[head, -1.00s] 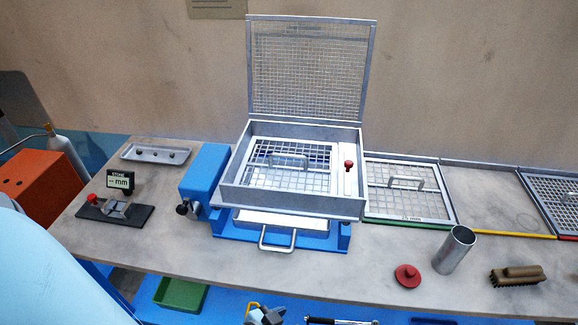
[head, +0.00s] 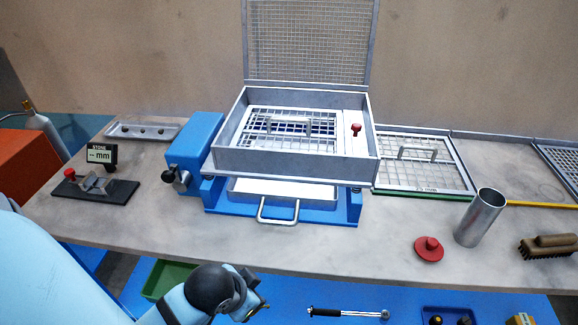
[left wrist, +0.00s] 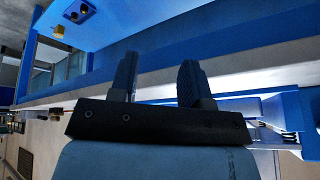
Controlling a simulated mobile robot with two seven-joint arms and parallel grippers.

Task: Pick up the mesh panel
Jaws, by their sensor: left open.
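One mesh panel (head: 288,126) with a bar handle lies inside the open grey sieve box, beside a white strip with a red knob (head: 356,130). Another mesh panel (head: 424,174) with a white frame and bar handle lies on the table right of the box, near a green edge strip. My left gripper (head: 262,300) is in front of the table's front edge, low and well away from both panels. In the left wrist view its two dark fingers (left wrist: 158,82) stand apart with nothing between them. My right gripper is not in view.
The sieve box (head: 298,165) sits on a blue base with its mesh lid (head: 308,40) raised. A metal cylinder (head: 480,218), a red knobbed disc (head: 429,249) and a brush (head: 550,246) stand at the right front. A black gauge stand (head: 95,188) is at the left. The front middle is clear.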

